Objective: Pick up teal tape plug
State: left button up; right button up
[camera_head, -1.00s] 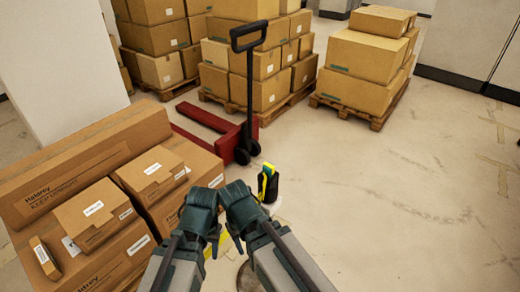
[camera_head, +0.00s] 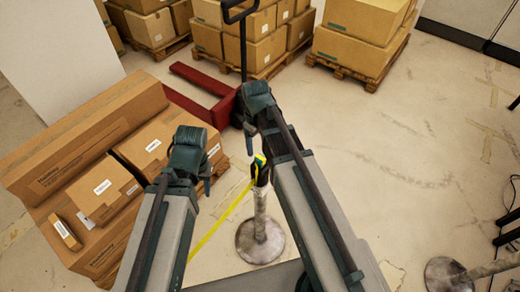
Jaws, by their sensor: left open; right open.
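A small teal piece, which looks like the tape plug (camera_head: 260,158), shows with some yellow at the top of a post. The post's head is dark, and my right arm partly covers it. A yellow tape (camera_head: 217,224) runs from there down to the lower left. My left gripper (camera_head: 204,180) is open and empty, left of the post head and in front of the boxes. My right gripper (camera_head: 249,138) is open and empty, above and just left of the plug in the picture. Its fingers are partly hidden, and I cannot tell how far it is from the plug.
The post stands on a round base (camera_head: 260,240). Cardboard boxes (camera_head: 102,187) are stacked at left. A red pallet jack (camera_head: 201,97) and loaded pallets (camera_head: 357,72) stand behind. Another round base (camera_head: 445,275) is at lower right. The floor at right is mostly clear.

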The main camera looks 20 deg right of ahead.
aim_at(260, 158)
pick_arm(q)
notch_tip(260, 158, up, 2)
jog(key=shift+p, duration=0.45)
pick_arm(e)
jog(key=shift+w+d+r, duration=0.35)
jog(key=shift+r, duration=0.2)
jog(key=shift+w+d+r, duration=0.3)
jog(key=shift+d+r, duration=0.05)
jog(key=shift+r, duration=0.15)
pick_arm(q)
jog(key=shift+f, duration=0.1)
pick_arm(e)
jog(key=shift+f, duration=0.1)
pick_arm(q)
notch_tip(260, 158, down, 8)
jog(key=b, duration=0.8)
jog(key=shift+f+b, duration=0.2)
jog(key=shift+b, duration=0.15)
pick_arm(e)
notch_tip(260, 158, down, 8)
jog(key=shift+f, duration=0.25)
notch_tip(260, 158, down, 5)
jog(key=b, duration=0.5)
jog(key=shift+w+f, duration=0.15)
pick_arm(q)
notch_tip(260, 158, down, 5)
jog(key=shift+f, duration=0.1)
pick_arm(e)
grip_shut()
